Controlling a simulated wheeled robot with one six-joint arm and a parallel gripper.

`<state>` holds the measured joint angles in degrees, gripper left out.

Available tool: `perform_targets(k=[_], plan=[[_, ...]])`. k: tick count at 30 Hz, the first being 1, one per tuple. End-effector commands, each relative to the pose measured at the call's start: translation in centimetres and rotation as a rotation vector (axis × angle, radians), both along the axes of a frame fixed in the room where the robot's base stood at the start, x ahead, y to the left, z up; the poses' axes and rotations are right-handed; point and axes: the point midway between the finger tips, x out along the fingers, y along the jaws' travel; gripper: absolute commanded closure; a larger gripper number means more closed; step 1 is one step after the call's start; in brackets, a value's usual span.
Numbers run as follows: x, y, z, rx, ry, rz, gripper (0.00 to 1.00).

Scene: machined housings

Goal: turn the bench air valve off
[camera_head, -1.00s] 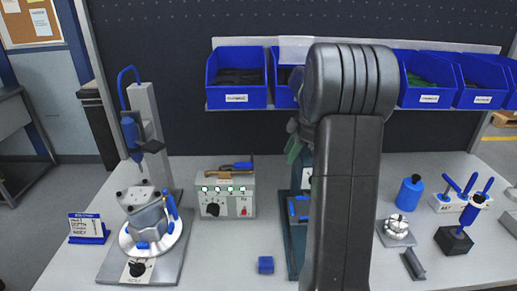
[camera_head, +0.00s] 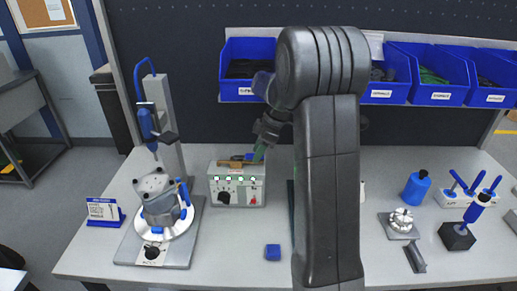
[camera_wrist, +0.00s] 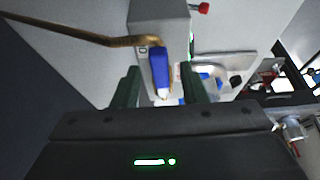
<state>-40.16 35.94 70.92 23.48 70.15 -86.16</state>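The bench air valve sits on a grey control box (camera_head: 225,192). It has a brass-brown pipe (camera_head: 230,163) and a blue lever (camera_head: 249,157) lying roughly along the pipe at its right end. In the wrist view the blue lever (camera_wrist: 159,66) shows between the two green fingers, with the brown pipe (camera_wrist: 85,36) running off to the left. My gripper (camera_head: 260,151) is at the right end of the box top. In the wrist view my gripper (camera_wrist: 160,76) is open, with gaps between the lever and both fingers.
The box front has a black knob (camera_head: 224,198), green lights and a red switch. A drill stand with a clamped housing (camera_head: 158,198) stands left. A blue block (camera_head: 273,252) lies in front. Blue bins (camera_head: 248,90) hang above. My arm hides the bench centre.

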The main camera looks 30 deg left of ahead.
Motion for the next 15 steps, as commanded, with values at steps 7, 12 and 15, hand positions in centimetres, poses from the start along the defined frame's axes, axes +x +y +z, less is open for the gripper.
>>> perform_targets(k=[7, 12, 15], plan=[[-0.01, 0.02, -0.1, 0.0, 0.0, 0.0, 0.61], [-0.01, 0.01, -0.08, 0.0, 0.0, 0.0, 0.92], [0.0, 0.0, -0.06, 0.0, 0.0, 0.0, 1.0]])
